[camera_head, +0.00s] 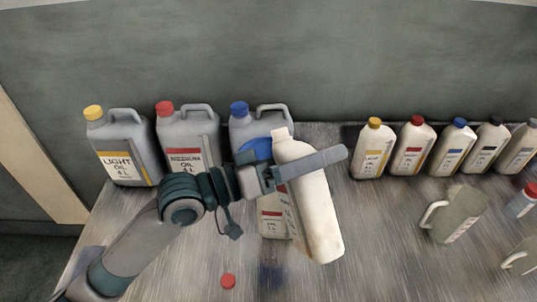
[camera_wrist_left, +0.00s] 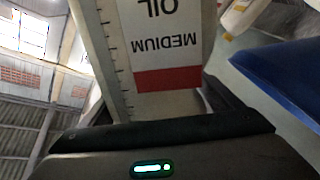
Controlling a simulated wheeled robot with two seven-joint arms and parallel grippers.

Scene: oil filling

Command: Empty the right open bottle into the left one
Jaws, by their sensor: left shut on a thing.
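My left gripper (camera_head: 304,168) is shut on a white bottle (camera_head: 319,217), one grey finger lying across its upper part. The held bottle leans, its narrow top at upper left. In the left wrist view the held bottle (camera_wrist_left: 160,50) fills the middle, with an upside-down "MEDIUM OIL" label and red band. A second white bottle (camera_head: 272,218) with a red-banded label stands behind it to the left; its top is hidden by my gripper. I cannot tell whether the two bottles touch. My right gripper is not in view.
Large grey canisters with yellow (camera_head: 120,148), red (camera_head: 187,137) and blue (camera_head: 238,110) caps stand at the back left. Several capped white bottles (camera_head: 410,146) line the back right. A grey jug (camera_head: 457,216) is at right. A red cap (camera_head: 228,281) lies at the front.

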